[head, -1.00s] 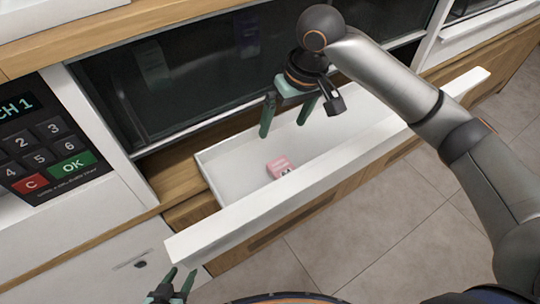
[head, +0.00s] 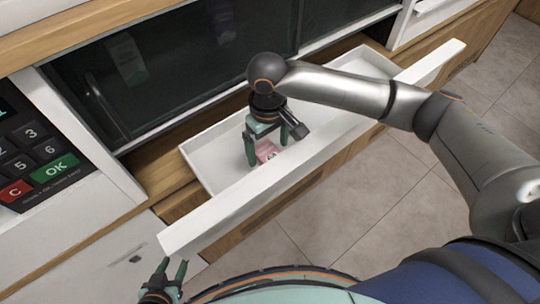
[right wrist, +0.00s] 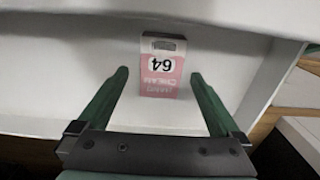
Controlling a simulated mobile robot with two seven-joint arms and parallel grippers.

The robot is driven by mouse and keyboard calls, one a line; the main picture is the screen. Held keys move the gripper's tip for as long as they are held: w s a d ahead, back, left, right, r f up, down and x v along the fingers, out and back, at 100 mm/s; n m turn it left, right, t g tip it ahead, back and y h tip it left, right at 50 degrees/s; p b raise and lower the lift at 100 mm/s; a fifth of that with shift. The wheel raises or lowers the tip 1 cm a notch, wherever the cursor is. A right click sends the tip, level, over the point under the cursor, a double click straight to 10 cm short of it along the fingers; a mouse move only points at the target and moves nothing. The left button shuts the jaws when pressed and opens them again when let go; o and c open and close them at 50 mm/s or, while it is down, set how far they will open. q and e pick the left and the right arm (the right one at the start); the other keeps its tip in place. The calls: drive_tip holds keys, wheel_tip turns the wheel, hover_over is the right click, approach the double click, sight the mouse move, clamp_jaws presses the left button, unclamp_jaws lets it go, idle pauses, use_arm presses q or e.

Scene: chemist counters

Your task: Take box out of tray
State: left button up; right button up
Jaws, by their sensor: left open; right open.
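The box (head: 265,151) is small, pink and white, and lies in the white pulled-out tray (head: 215,165). In the right wrist view the box (right wrist: 161,66) shows a "64" and the word "CREAM", and lies between and beyond my fingertips. My right gripper (head: 267,158) is open and empty, pointing down into the tray above the box; its fingers partly hide the box in the head view. My left gripper (head: 171,268) is open and empty at the bottom left, outside the tray and in front of its front panel.
The tray's raised front panel (head: 220,217) runs along its near side. Dark glass (head: 170,80) stands behind the tray. A keypad (head: 38,160) is on the left. The tray's right part and the tiled floor (head: 365,215) are clear.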

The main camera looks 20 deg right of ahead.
drive_tip(key=shift+f, duration=1.15)
drive_tip(key=c, duration=1.5)
